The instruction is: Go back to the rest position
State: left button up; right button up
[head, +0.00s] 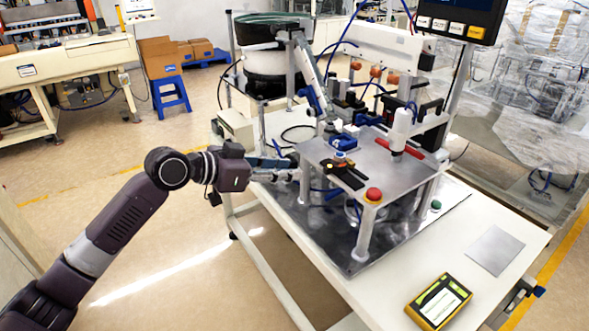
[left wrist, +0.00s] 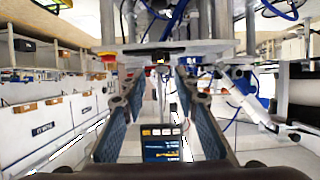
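My left gripper (head: 280,168) reaches in from the left in the head view, beside the left edge of the bowl feeder station's raised metal plate (head: 318,150). Its fingers point right, toward the station. In the left wrist view the two dark fingers (left wrist: 160,100) stand apart with a clear gap, and I see nothing held between them. Whether the fingertips touch any part of the station cannot be told. My right gripper is in neither view.
A red button (head: 373,194) stands at the plate's front corner. The black and white bowl feeder (head: 277,62) is behind. A yellow handheld device (head: 439,302) and a grey plate (head: 495,250) lie on the white table (head: 420,262). Floor left of the table is mostly clear around my arm.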

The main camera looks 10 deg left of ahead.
pick_arm(q)
jog(key=w+a+f+n+y, duration=0.2)
jog(key=a+f+n, duration=0.15)
jog(key=f, duration=0.85)
jog(key=w+a+f+n+y, duration=0.15)
jog(key=a+f, duration=0.35)
jog(key=f, duration=0.6)
jog(key=s+a+f+n+g+y, duration=0.1)
jog(key=s+a+f+y, duration=0.1)
jog(key=s+f, duration=0.7)
jog(key=s+a+f+n+g+y, duration=0.15)
jog(key=s+f, duration=0.25)
jog(key=f, duration=0.8)
jog(key=s+a+f+g+y, duration=0.1)
jog(key=s+a+f, duration=0.1)
jog(key=s+f, duration=0.7)
jog(key=s+d+f+g, duration=0.1)
jog(key=s+f, duration=0.5)
jog(key=s, duration=0.6)
jog(key=s+d+f+g+y, duration=0.1)
jog(key=s+f, duration=0.5)
jog(key=s, duration=0.7)
jog(key=s+d+f+g, duration=0.3)
jog(key=s+f, duration=0.3)
jog(key=s, duration=0.7)
jog(key=shift+f+m, duration=0.4)
jog(key=shift+m, duration=0.05)
